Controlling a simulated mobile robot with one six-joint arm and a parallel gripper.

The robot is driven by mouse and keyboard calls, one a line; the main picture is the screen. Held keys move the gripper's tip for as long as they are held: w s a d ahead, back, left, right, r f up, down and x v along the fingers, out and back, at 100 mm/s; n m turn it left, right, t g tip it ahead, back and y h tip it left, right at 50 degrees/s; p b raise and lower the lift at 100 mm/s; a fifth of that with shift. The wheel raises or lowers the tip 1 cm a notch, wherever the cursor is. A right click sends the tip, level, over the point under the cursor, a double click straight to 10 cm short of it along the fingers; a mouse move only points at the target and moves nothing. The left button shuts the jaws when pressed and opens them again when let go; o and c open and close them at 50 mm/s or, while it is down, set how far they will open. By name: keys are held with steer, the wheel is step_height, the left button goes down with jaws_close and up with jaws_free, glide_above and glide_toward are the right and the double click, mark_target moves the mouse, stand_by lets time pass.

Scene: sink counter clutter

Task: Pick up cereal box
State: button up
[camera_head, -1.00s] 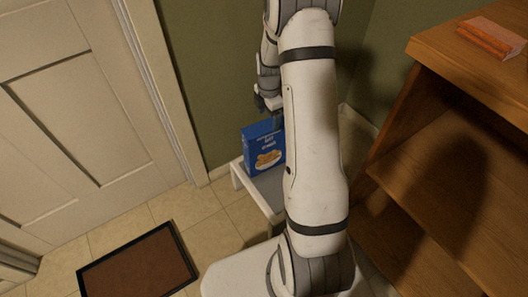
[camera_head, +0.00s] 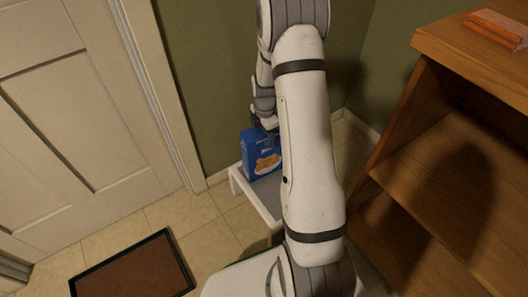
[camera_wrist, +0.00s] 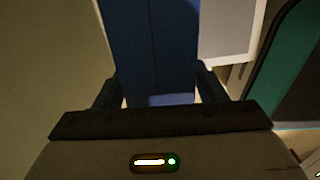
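The cereal box (camera_head: 263,160) is blue with a picture of food on its front. It stands upright on a small white table (camera_head: 240,184), partly hidden behind my arm in the head view. My gripper (camera_head: 267,129) is down at the top of the box. In the wrist view the blue box (camera_wrist: 155,45) lies between the two dark fingers (camera_wrist: 160,88), one on each side. Narrow light gaps show beside the box near the fingers, so the gripper looks open around it. The fingertips are hard to make out.
A wooden shelf unit (camera_head: 440,150) stands close on the right, with an orange item (camera_head: 497,28) on top. A white door (camera_head: 80,100) and green wall (camera_head: 205,70) are behind and left. A brown doormat (camera_head: 135,268) lies on the tiled floor.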

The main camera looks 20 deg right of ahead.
jaws_close()
stand_by(0.5)
steer(key=shift+r, duration=0.1)
